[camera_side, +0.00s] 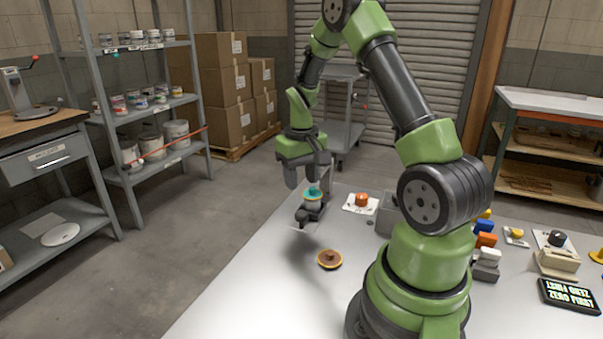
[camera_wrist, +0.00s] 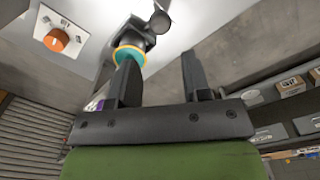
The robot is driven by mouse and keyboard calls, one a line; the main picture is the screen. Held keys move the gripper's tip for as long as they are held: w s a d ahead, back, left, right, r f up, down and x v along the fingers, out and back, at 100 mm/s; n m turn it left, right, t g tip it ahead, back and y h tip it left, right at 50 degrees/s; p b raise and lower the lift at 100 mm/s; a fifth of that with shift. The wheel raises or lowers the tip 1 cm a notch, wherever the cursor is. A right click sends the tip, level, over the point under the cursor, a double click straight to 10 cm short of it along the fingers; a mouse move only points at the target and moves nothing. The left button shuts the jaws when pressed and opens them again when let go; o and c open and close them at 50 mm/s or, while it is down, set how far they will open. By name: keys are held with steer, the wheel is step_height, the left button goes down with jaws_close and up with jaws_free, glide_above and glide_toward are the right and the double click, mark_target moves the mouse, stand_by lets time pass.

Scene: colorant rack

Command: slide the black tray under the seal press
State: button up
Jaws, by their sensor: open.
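A small black fixture (camera_side: 310,213) stands near the far left edge of the table and carries a round teal piece (camera_side: 313,195). In the wrist view the teal piece has a yellow rim (camera_wrist: 128,54), with black parts (camera_wrist: 136,33) beside it. I cannot tell which black part is the tray and which belongs to the seal press. A grey upright (camera_side: 326,182) rises just behind, partly hidden by my gripper. My gripper (camera_side: 302,178) is open and points down just above the teal piece. In the wrist view the teal piece shows by the left finger, and the gap between the fingers (camera_wrist: 159,60) is empty.
An orange knob on a white plate (camera_side: 361,201) and a grey bin (camera_side: 387,216) stand right of the fixture.

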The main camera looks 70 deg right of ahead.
steer(key=shift+r, duration=0.55)
steer(key=shift+w+a+n, duration=0.1)
steer(key=shift+a+n, duration=0.2)
steer(key=shift+n, duration=0.2)
steer(key=c, duration=0.5)
steer(key=a+n, duration=0.1)
steer(key=n, duration=0.1)
steer(key=a+n, duration=0.1)
steer(key=n, duration=0.1)
steer(key=a+n+g+h, duration=0.1)
steer(key=a+n, duration=0.1)
steer(key=n, duration=0.1)
steer(key=shift+w+f, duration=0.1)
steer(key=shift+w, duration=0.3)
jaws_close()
steer(key=w+a+n+h, duration=0.1)
steer(key=a+n+h, duration=0.15)
steer(key=n, duration=0.45)
steer(key=a+n+h, duration=0.1)
steer(key=a+n, duration=0.3)
steer(key=n, duration=0.4)
steer(key=x, duration=0.9)
steer(key=shift+w, duration=0.15)
steer(key=d, duration=0.3)
steer(key=shift+s+d+f+m, duration=0.15)
steer(key=shift+s+f+m, duration=0.05)
steer(key=shift+s+m, duration=0.1)
steer(key=shift+d, duration=0.4)
